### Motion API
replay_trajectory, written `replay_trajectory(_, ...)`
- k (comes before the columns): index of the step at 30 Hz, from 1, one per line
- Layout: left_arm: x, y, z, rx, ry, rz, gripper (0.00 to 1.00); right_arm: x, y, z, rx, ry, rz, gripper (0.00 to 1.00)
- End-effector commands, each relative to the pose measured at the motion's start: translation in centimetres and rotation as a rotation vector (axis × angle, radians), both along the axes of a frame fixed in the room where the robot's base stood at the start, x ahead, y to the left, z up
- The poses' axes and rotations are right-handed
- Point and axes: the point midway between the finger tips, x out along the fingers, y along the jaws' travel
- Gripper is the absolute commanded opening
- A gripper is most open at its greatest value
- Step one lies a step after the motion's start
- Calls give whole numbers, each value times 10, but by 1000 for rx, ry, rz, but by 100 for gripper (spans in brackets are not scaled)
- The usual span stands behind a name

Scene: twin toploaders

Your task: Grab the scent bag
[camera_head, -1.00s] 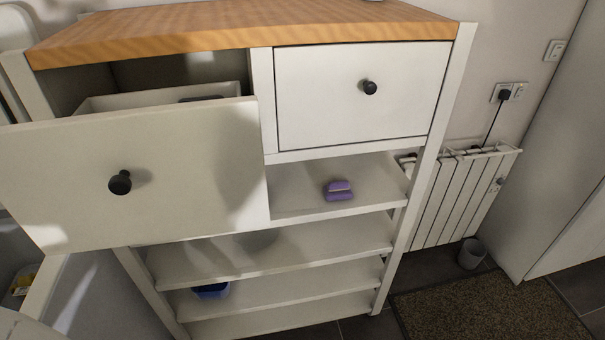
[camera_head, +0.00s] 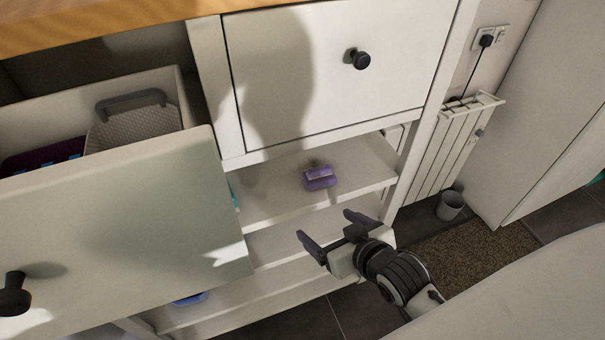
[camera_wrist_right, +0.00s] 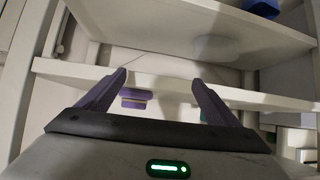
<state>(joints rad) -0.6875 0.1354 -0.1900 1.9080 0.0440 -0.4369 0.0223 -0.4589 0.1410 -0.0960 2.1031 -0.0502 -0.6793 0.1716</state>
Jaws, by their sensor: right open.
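The scent bag appears to be the small purple item (camera_head: 320,178) on the open shelf below the closed right drawer. It has a paler band across it. In the right wrist view, a purple item with a pale band (camera_wrist_right: 135,98) shows beyond the fingers, nearer the left one. My right gripper (camera_head: 324,225) is open and empty. In the head view it is below and in front of the shelf, apart from the purple item. Its two dark fingers also show in the wrist view (camera_wrist_right: 160,80). My left gripper is not in view.
The left drawer (camera_head: 110,230) is pulled out and holds a grey basket (camera_head: 135,122). The right drawer (camera_head: 320,85) is closed. A blue item (camera_head: 190,298) lies on a lower shelf. A radiator (camera_head: 440,145) and grey bin (camera_head: 450,205) stand at the right.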

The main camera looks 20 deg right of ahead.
Motion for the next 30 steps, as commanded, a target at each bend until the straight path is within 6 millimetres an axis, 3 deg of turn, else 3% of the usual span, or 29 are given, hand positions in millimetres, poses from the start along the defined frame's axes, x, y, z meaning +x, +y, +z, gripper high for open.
replay_trajectory(1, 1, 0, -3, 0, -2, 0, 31, 20, -11, 26, -6, -47, -33, 85)
replay_trajectory(3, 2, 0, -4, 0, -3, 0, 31, 35, -24, 52, -7, -84, -72, 85)
replay_trajectory(6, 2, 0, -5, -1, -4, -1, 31, 51, -32, 68, -8, -111, -101, 85)
replay_trajectory(12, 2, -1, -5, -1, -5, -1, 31, 79, -36, 56, -8, -112, -106, 85)
replay_trajectory(30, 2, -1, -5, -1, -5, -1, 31, 135, -42, 27, -7, -113, -105, 85)
